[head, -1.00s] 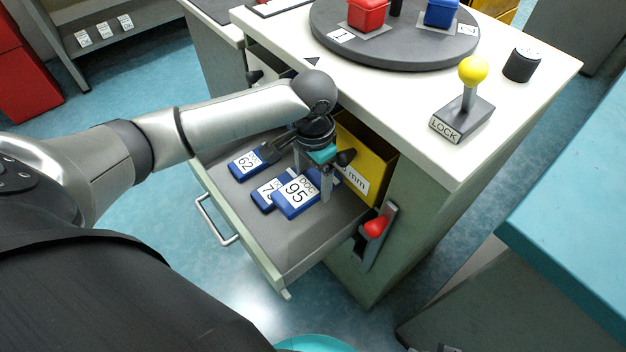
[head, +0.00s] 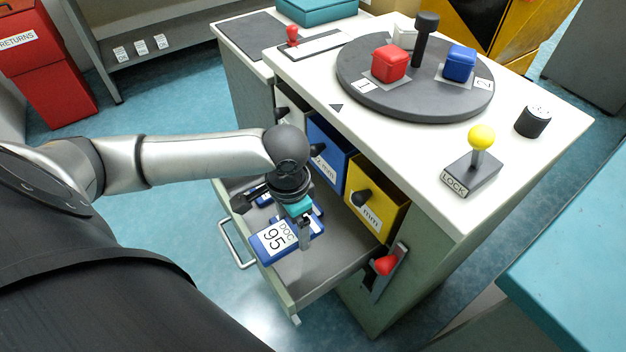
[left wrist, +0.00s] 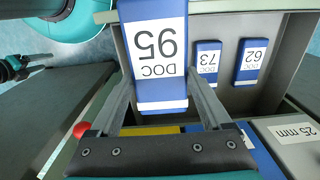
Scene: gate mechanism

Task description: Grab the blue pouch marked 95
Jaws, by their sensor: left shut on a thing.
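The blue pouch marked 95 (head: 272,241) has a white label reading DOC 95. In the left wrist view the pouch (left wrist: 155,50) sits between the two fingers of my left gripper (left wrist: 160,100), which is shut on it. In the head view my left gripper (head: 304,238) holds the pouch above the open drawer (head: 318,272). Below lie the blue pouches marked 73 (left wrist: 207,62) and 62 (left wrist: 249,62). In the head view they are largely hidden. What looks like my right gripper (left wrist: 14,68) shows at the left wrist view's edge; its jaws are unclear.
Blue (head: 330,150) and yellow (head: 378,200) drawer fronts with dark knobs stand right behind the gripper. A red lever (head: 385,265) is on the cabinet's side. The round turntable (head: 415,100) and yellow-knobbed LOCK lever (head: 481,140) are on top.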

